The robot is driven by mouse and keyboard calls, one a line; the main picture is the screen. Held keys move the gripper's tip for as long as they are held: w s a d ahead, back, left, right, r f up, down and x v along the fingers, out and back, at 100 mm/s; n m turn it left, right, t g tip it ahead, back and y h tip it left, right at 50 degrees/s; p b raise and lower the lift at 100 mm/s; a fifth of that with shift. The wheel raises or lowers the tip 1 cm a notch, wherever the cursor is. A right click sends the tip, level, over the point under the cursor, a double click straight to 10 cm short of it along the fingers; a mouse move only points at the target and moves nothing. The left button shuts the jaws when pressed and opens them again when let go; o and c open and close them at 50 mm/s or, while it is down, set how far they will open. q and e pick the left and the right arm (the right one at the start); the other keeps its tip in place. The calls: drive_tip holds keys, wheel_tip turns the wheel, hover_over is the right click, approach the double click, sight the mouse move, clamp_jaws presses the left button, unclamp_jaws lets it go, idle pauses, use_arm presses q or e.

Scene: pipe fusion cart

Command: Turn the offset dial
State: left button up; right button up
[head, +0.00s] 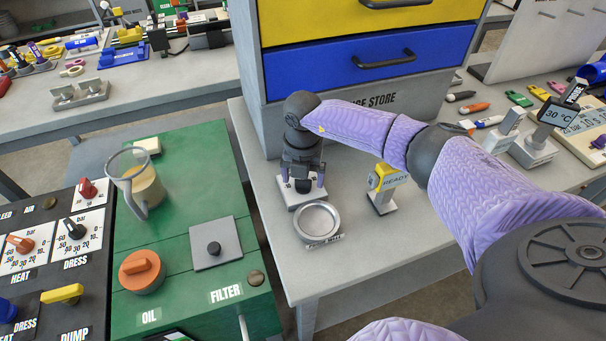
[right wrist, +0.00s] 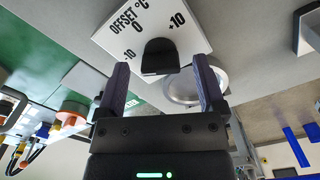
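The offset dial is a white plate (right wrist: 125,28) marked "OFFSET °C", with -10, 0 and +10, and a black knob (right wrist: 160,56). In the right wrist view my right gripper (right wrist: 161,70) is open, with one purple finger on each side of the knob. A gap shows between each finger and the knob, so I see no grip. The knob's exact setting is unclear. My left gripper is not in view.
A round metal dish (head: 317,222) sits close beside the dial. A yellow "READY" sign (head: 386,183) stands to its right. The drawer cabinet (head: 345,105) rises behind. The green panel (head: 190,180) with a jug (head: 137,180) lies left. The bench front is clear.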

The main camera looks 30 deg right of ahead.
wheel_tip(320, 180, up, 10)
drive_tip(key=p, duration=0.2)
idle(0.3)
drive_tip(key=shift+s+f, duration=0.15)
